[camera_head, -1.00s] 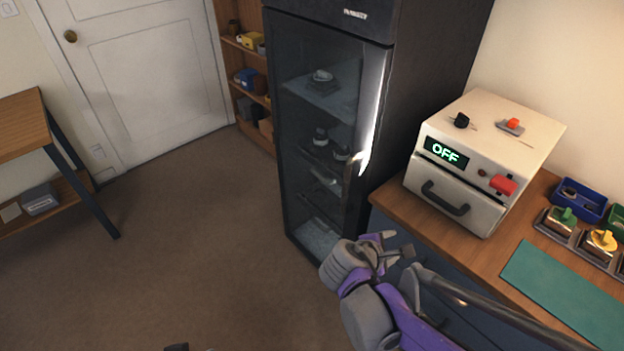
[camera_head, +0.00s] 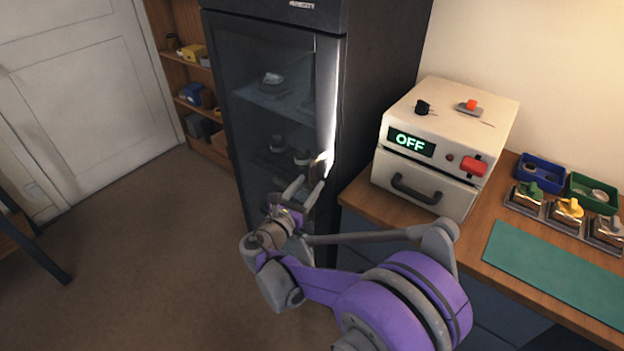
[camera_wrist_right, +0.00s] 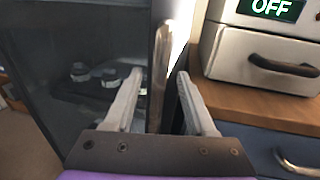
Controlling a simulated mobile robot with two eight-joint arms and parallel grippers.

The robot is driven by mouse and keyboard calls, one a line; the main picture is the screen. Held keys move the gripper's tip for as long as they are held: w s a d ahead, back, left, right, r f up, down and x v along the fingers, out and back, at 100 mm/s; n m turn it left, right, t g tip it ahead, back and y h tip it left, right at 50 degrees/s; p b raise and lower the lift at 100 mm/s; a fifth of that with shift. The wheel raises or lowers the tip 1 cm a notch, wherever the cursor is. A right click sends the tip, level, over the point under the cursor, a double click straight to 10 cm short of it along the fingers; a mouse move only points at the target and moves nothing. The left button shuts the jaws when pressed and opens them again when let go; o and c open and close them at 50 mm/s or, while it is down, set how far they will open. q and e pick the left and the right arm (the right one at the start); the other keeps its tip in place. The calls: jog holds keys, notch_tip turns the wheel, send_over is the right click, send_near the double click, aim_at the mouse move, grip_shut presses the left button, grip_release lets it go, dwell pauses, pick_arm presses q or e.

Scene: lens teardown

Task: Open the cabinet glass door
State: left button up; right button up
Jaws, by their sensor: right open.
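The tall dark cabinet (camera_head: 385,70) stands at the middle back, with its glass door (camera_head: 262,115) shut. A brownish upright handle (camera_head: 323,163) is on the door's right edge, bright with glare. My right gripper (camera_head: 306,188) is open just in front of the handle. In the right wrist view, the handle (camera_wrist_right: 160,70) shows between the two spread fingers (camera_wrist_right: 158,80), nearer the left one. I cannot tell whether either finger touches it. My left gripper is out of view.
Right of the cabinet, a wooden counter (camera_head: 355,197) holds a white machine (camera_head: 425,190) reading OFF, a blue bin (camera_head: 540,172), a green bin (camera_head: 593,193) and a teal mat (camera_head: 555,262). Shelves (camera_head: 165,62) stand left of the cabinet. The floor (camera_head: 150,260) before the door is clear.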

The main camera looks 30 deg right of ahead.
aim_at(311, 181)
jog(key=shift+x, duration=1.5)
jog(key=shift+c, duration=0.3)
grip_shut()
